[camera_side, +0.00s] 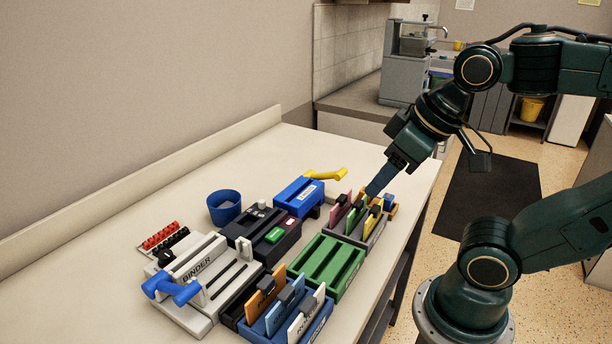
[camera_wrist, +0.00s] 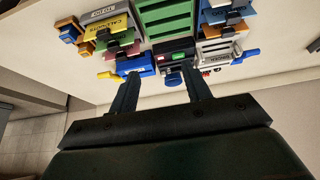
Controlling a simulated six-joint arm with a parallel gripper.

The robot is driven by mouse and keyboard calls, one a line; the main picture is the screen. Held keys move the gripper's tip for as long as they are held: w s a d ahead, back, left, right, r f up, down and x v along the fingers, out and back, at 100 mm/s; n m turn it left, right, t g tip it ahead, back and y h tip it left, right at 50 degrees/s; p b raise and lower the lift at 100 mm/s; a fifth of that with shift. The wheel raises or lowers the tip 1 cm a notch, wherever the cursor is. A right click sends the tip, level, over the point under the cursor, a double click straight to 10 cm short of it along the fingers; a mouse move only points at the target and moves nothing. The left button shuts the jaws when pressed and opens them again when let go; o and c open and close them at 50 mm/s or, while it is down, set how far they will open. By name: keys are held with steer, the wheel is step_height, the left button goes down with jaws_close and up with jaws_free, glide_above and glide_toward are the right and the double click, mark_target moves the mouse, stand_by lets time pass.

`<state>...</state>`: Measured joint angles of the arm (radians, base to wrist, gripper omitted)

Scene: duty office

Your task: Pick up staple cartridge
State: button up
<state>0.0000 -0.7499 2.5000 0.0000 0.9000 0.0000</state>
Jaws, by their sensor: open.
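No part is clearly labelled as a staple cartridge. Small orange and blue blocks (camera_side: 389,201) sit at the far right end of the desk; they also show in the wrist view (camera_wrist: 68,30), but I cannot tell whether one is the cartridge. A blue stapler-like device (camera_side: 298,197) with a yellow handle stands left of them, and also shows in the wrist view (camera_wrist: 137,66). My gripper (camera_side: 373,193) is open, pointing down over the grey rack beside the blocks in the side view. In the wrist view its two fingers (camera_wrist: 160,84) are apart with nothing held.
A grey rack (camera_side: 367,240) of coloured cards stands under my gripper. A green slotted tray (camera_side: 329,266), a dark device (camera_side: 262,235), a blue cup (camera_side: 224,207), a white binder machine (camera_side: 208,281) and a blue card rack (camera_side: 304,322) crowd the desk. The back left is clear.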

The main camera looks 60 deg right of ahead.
stand_by(0.3)
steer(key=w+d+m+g, duration=0.4)
steer(key=w+d+m, duration=0.3)
steer(key=d+m, duration=0.4)
steer(key=d+f+m+y, duration=0.1)
steer(key=d+f+m, duration=0.1)
steer(key=d, duration=0.3)
steer(key=s+d+f+m+g+y, duration=0.1)
steer(key=d+m, duration=0.1)
steer(key=d, duration=0.3)
steer(key=s+d+f+m+y, duration=0.1)
steer(key=d+f+m, duration=0.1)
steer(key=d, duration=0.3)
steer(key=shift+s+d+f+m+g, duration=0.2)
steer(key=shift+d+f+m+g, duration=0.15)
steer(key=shift+m, duration=0.15)
steer(key=shift+a+f, duration=0.1)
glide_above(388, 196)
steer(key=d, duration=0.2)
steer(key=shift+d+f+x, duration=0.1)
steer(key=shift+d+x, duration=0.2)
steer(key=shift+x, duration=1)
steer(key=shift+d+f+x, duration=0.1)
steer(key=shift+d+x, duration=0.2)
steer(key=shift+x, duration=1.05)
steer(key=shift+d+f+x, duration=0.1)
steer(key=shift+d+x, duration=0.15)
steer(key=shift+x, duration=1.05)
